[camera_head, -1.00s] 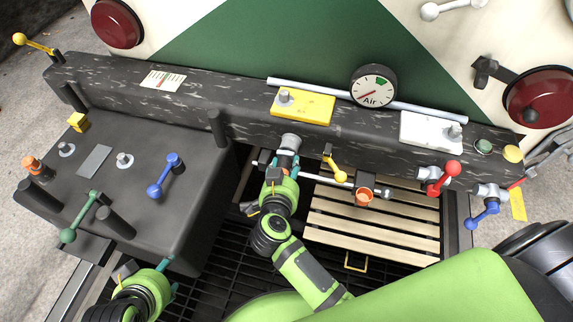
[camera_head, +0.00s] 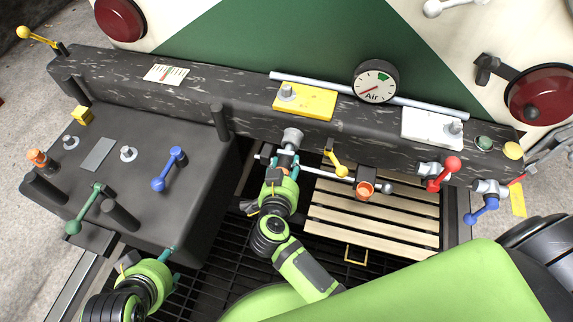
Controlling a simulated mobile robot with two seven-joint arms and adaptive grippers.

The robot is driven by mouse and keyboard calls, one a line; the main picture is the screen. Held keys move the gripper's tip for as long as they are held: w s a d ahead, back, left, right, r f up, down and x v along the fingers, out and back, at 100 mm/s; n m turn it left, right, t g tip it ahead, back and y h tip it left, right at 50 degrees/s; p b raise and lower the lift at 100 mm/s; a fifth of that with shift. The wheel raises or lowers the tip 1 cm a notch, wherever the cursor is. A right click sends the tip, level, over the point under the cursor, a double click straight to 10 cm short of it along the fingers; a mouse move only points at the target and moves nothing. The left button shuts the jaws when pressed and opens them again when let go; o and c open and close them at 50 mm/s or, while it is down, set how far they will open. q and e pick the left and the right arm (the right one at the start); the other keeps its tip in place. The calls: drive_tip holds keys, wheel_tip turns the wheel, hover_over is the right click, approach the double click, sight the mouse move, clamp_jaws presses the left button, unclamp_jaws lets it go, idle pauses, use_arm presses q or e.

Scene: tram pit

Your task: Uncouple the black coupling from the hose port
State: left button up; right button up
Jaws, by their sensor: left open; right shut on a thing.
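A grey round hose port (camera_head: 291,138) sticks out from the front of the black beam, near the middle of the head view. My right gripper (camera_head: 284,163) is just below it, shut on the black coupling, which the fingers mostly hide. I cannot tell whether the coupling still touches the port. My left gripper (camera_head: 173,266) is at the lower left, open and empty, in front of the dark box and well away from the port.
A silver bar with a yellow lever (camera_head: 338,165) and an orange cup (camera_head: 364,189) runs close right of my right gripper. Red (camera_head: 443,174) and blue (camera_head: 482,209) valve levers are further right. Wooden slats (camera_head: 380,216) and dark grating lie below.

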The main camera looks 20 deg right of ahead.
drive_tip(key=shift+s+a+r+p, duration=0.1)
drive_tip(key=shift+s+a+p, duration=0.5)
drive_tip(key=shift+s, duration=0.4)
idle(0.6)
drive_tip(key=shift+s+a+p, duration=0.3)
drive_tip(key=shift+s+a, duration=0.3)
drive_tip(key=shift+s, duration=0.15)
wheel_tip(320, 180, up, 8)
drive_tip(key=p, duration=1)
idle(0.6)
